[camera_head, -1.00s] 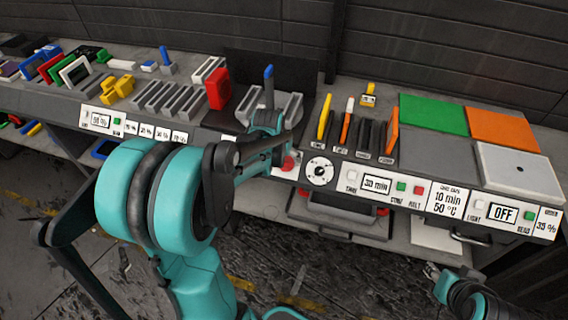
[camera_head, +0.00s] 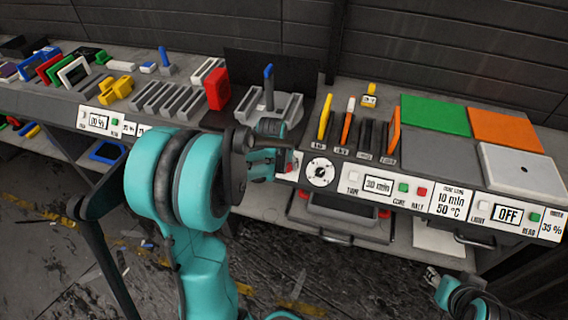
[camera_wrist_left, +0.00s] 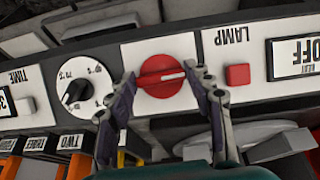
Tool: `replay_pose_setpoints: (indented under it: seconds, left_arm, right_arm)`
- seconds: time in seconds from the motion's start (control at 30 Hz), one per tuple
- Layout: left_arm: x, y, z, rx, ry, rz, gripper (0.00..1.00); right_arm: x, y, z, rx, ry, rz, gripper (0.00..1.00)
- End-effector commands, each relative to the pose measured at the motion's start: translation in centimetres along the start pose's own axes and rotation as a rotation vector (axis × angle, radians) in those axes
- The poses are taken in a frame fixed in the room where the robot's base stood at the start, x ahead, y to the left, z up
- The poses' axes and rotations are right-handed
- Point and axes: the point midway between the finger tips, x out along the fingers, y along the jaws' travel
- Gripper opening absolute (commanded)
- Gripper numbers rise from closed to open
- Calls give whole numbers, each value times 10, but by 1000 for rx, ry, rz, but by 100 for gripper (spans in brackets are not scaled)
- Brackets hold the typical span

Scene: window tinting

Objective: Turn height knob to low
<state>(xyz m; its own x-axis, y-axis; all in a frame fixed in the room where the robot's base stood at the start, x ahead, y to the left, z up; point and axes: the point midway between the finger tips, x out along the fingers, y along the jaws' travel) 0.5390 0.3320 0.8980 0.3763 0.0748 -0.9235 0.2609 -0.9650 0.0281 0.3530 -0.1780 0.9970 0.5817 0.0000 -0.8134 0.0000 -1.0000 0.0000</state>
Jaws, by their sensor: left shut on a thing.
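A round red knob (camera_wrist_left: 166,76) with a white pointer line sits on a white plate of the front panel. In the left wrist view the line points right and slightly up; no label for the knob is readable. My left gripper (camera_wrist_left: 165,88) has one finger on each side of the knob and is shut on it. In the head view my left gripper (camera_head: 283,164) is at the panel front, left of the black dial, and covers most of the knob. My right gripper (camera_head: 431,274) is low at the right, away from the panel; its jaw opening is unclear.
A black temperature dial (camera_head: 320,172) is right beside the knob. A red button (camera_wrist_left: 237,75) and an OFF display (camera_wrist_left: 293,58) are on its other side in the wrist view. Coloured slotted pieces (camera_head: 326,118) stand on the bench above. An open drawer (camera_head: 335,215) lies below the panel.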

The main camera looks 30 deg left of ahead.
Motion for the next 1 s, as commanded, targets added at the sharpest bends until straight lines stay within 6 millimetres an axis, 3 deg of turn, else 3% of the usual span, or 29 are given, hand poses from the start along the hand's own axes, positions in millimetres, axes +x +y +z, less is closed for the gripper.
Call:
replay_pose_setpoints:
  seconds: [0.37,1.0]
  left_arm:
    - [0,-1,0,-93,0,38,23]
    - [2,-4,2,-621,0,256,23]
  right_arm:
    - [0,0,0,0,0,0,40]
    - [7,0,5,0,0,0,40]
